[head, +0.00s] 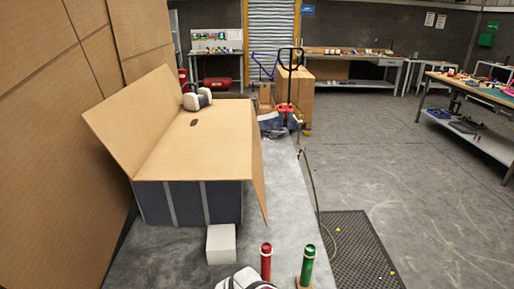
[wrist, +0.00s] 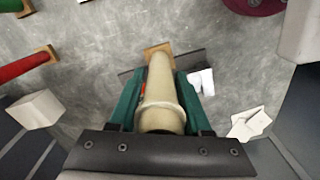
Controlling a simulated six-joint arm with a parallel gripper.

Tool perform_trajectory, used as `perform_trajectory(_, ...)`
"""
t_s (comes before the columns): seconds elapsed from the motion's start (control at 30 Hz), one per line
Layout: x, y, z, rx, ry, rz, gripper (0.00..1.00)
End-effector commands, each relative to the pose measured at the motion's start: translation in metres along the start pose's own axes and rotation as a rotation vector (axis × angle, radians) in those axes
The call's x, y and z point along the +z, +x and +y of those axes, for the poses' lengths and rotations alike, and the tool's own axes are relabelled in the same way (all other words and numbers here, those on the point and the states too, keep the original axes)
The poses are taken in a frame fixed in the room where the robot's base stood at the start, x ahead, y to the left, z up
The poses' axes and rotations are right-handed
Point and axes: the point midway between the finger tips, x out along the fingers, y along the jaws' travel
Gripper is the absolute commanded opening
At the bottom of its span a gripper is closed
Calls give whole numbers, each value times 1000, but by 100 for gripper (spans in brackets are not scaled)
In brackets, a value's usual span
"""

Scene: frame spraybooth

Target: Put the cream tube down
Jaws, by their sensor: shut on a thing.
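In the wrist view the cream tube (wrist: 160,92) stands between the two green fingers of my gripper (wrist: 160,100), which is shut on it. The tube's near end faces the camera, and a wooden square base (wrist: 157,50) shows at its far end. I cannot tell whether that base touches the floor. A small orange-red patch shows beside the tube at the left finger. Neither the cream tube nor my gripper can be made out in the head view.
A red tube (head: 266,262) and a green tube (head: 307,265) stand upright on wooden bases. A white block (head: 221,243) sits by the cardboard-topped bench (head: 215,140). White paper pieces (wrist: 247,122) lie on the grey floor. A black mat (head: 355,250) lies right of the tubes.

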Motion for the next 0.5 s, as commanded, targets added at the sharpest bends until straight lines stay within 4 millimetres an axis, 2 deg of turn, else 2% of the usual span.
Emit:
perform_trajectory(0.17,61,-12,55,2,43,0,0)
perform_trajectory(0.27,111,-21,78,2,60,0,0)
perform_trajectory(0.4,181,-32,92,1,77,-1,0)
perform_trajectory(0.5,213,-37,92,1,81,0,0)
